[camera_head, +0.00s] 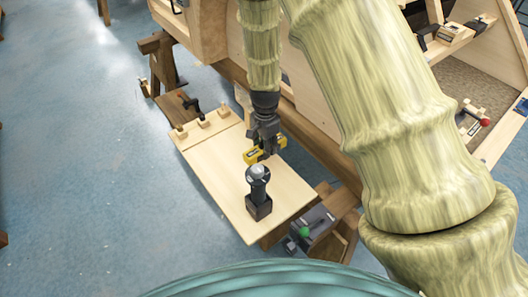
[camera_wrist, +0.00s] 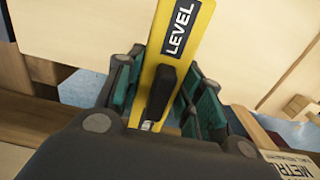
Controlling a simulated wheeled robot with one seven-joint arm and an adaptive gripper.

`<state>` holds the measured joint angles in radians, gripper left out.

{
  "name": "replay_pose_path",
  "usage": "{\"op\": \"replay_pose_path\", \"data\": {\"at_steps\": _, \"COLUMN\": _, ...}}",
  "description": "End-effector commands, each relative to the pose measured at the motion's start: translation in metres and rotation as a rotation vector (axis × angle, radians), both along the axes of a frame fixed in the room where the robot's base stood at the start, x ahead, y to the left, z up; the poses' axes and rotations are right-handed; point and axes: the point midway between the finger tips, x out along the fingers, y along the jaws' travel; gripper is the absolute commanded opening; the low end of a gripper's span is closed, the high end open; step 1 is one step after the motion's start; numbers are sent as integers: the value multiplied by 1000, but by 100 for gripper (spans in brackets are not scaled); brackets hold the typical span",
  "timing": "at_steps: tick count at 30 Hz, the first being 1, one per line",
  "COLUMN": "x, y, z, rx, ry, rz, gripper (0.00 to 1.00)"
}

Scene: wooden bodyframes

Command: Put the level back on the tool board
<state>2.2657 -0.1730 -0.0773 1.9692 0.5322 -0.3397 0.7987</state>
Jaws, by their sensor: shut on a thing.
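The level (camera_wrist: 188,18) is a yellow bar with a black "LEVEL" label and a black part near its near end. My gripper (camera_wrist: 165,95) is shut on it, with green-padded fingers on both sides. In the head view my gripper (camera_head: 264,138) hangs over the far right part of a light wooden board (camera_head: 215,165), with the yellow level (camera_head: 252,156) below it. I cannot tell whether the level touches the board. The board has small wooden pegs along its far left edge. I cannot tell for sure that it is the tool board.
A dark tool with a round grey head and square base (camera_head: 259,190) stands on the board close to the level. A vise-like tool with a green knob (camera_head: 305,232) is below the board's right edge. A large wooden body frame (camera_head: 320,135) stands behind. Blue floor is open at left.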

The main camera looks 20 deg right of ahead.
Motion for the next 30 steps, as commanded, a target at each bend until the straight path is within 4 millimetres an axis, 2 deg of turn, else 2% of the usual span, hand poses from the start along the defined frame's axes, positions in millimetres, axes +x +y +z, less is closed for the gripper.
{"op": "replay_pose_path", "data": {"at_steps": 5, "x": 3, "y": 2, "z": -5, "rx": 1, "ry": 1, "rz": 0, "gripper": 0}}
{"op": "replay_pose_path", "data": {"at_steps": 13, "x": 2, "y": 2, "z": -33, "rx": 2, "ry": 2, "rz": -2, "gripper": 0}}
{"op": "replay_pose_path", "data": {"at_steps": 25, "x": 2, "y": 1, "z": -38, "rx": 1, "ry": 1, "rz": -1, "gripper": 0}}
{"op": "replay_pose_path", "data": {"at_steps": 26, "x": 2, "y": 1, "z": -38, "rx": 1, "ry": 1, "rz": -1, "gripper": 39}}
{"op": "replay_pose_path", "data": {"at_steps": 29, "x": 2, "y": 1, "z": -38, "rx": 1, "ry": 1, "rz": -1, "gripper": 57}}
{"op": "replay_pose_path", "data": {"at_steps": 30, "x": 2, "y": 1, "z": -38, "rx": 1, "ry": 1, "rz": -1, "gripper": 59}}
